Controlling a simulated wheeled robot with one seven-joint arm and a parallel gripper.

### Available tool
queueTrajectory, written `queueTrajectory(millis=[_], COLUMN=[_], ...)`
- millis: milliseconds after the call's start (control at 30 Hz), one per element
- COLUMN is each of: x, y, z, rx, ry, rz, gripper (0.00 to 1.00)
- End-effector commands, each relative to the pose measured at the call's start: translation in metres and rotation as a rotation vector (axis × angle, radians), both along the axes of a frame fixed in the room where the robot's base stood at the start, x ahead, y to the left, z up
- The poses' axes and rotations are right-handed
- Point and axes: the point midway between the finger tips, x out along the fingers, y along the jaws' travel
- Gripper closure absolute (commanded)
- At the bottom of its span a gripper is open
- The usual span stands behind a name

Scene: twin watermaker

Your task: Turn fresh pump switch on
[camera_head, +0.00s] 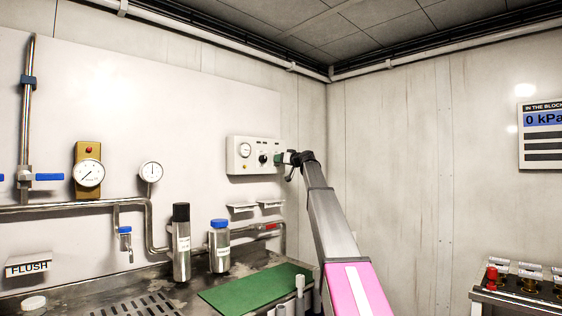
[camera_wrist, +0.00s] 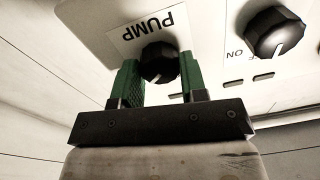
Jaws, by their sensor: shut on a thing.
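The white control panel (camera_head: 242,154) is on the back wall in the head view, with a round gauge and a black knob on its face. My gripper (camera_head: 284,158) reaches the right part of this panel. In the wrist view the black pump knob (camera_wrist: 159,64) sits under an upside-down PUMP label (camera_wrist: 146,28). The green fingers of my gripper (camera_wrist: 160,78) stand on both sides of this knob and are shut on it. A second black knob (camera_wrist: 275,33) with a white pointer line and an ON marking is to the right, apart from the fingers.
A steel counter with a green mat (camera_head: 255,288), a black-capped bottle (camera_head: 181,245) and a blue-capped bottle (camera_head: 220,248) lies below the panel. Pipes and gauges line the wall at left. A kPa display (camera_head: 543,134) hangs at right.

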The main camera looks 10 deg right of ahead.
Motion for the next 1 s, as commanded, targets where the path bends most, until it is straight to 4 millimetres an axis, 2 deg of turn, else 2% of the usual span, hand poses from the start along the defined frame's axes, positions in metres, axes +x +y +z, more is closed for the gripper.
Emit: queueTrajectory(millis=[300, 800, 833, 900, 1000], x=[-0.0009, -0.0009, -0.0009, -0.0008, -0.0006], y=[0.0, 0.0, 0.0, 0.0, 0.0], z=[-0.001, -0.0011, -0.0011, -0.001, -0.0008], rx=[0.086, 0.101, 0.101, 0.1, 0.101], ry=[0.065, 0.075, 0.075, 0.075, 0.074], rz=[0.002, 0.001, 0.001, 0.001, 0.001], gripper=[0.84, 0.84, 0.54, 0.35, 0.35])
